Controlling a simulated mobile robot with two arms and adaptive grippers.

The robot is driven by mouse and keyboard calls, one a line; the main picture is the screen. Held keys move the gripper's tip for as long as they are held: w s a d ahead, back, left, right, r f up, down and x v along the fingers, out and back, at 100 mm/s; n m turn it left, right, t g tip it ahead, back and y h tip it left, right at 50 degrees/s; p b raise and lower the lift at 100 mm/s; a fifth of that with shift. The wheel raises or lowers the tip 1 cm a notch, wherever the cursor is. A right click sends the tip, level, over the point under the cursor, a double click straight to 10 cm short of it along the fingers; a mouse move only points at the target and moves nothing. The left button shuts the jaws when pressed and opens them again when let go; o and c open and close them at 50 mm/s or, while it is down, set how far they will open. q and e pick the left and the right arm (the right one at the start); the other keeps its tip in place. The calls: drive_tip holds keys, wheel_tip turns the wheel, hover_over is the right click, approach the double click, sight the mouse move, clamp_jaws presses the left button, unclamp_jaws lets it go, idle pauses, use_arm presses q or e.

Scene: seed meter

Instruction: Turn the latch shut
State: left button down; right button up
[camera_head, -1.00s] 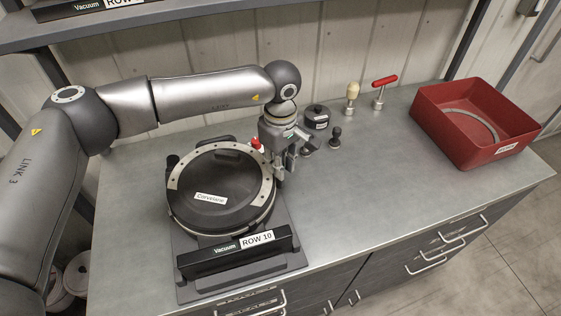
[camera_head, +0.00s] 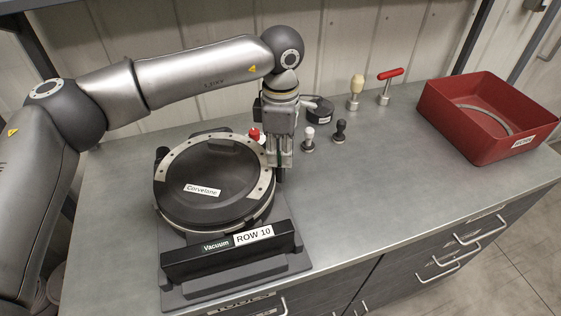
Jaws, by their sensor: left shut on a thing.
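The seed meter (camera_head: 215,180) is a round black housing with a light grey ring around its rim and a "Corvelane" label. It stands on a dark base with a "Vacuum ROW 10" front plate (camera_head: 232,250). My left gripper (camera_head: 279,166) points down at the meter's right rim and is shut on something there. Its fingers hide most of what they hold, so I cannot make out the latch or its angle. A small red knob (camera_head: 254,134) shows at the rim just left of the gripper. My right gripper is not in view.
Behind and right of the gripper stand a white-topped knob (camera_head: 309,138), a black knob (camera_head: 340,131), a dark round pot (camera_head: 320,112), a cream-handled tool (camera_head: 356,90) and a red T-handle (camera_head: 390,76). A red bin (camera_head: 447,116) holds a grey ring. The bench's front right is clear.

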use_arm(q)
drive_tip(key=n+b, duration=0.4)
drive_tip(key=n, duration=0.1)
drive_tip(key=shift+f+n, duration=0.1)
drive_tip(key=shift+n, duration=0.2)
drive_tip(key=n+b, duration=0.2)
drive_tip(key=n, duration=0.1)
drive_tip(key=shift+w, duration=0.1)
drive_tip(key=shift+r+n+b, duration=0.2)
drive_tip(key=shift+n+b, duration=0.25)
drive_tip(key=shift+n, duration=0.45)
drive_tip(key=c, duration=1.3)
unclamp_jaws()
wheel_tip(320, 180, up, 12)
drive_tip(key=shift+f, duration=0.1)
